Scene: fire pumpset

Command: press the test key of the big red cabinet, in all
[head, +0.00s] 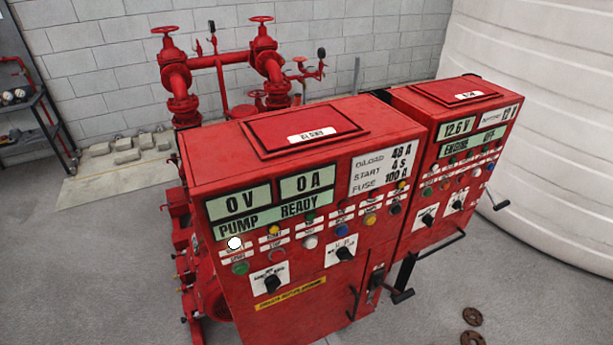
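The big red cabinet (330,268) stands in the middle, its front panel facing me. Its displays (240,201) read 0 V, 0 A and PUMP READY. Below them is a row of small lamps; the leftmost lamp (235,243) is bright white. Under the lamps runs a row of keys: green (240,268), red (277,255), white (310,242), blue (341,229), yellow (370,219) and black (395,208). Their labels are too small to read surely, so I cannot tell which is the test key. Neither of my grippers is in view.
A second, smaller red cabinet (468,155) stands close on the right, reading ENGINE OFF. Handles (400,294) stick out at the big cabinet's lower right. Red pipes and valves (265,65) stand behind. A white tank (545,130) is at right. The floor at front left is clear.

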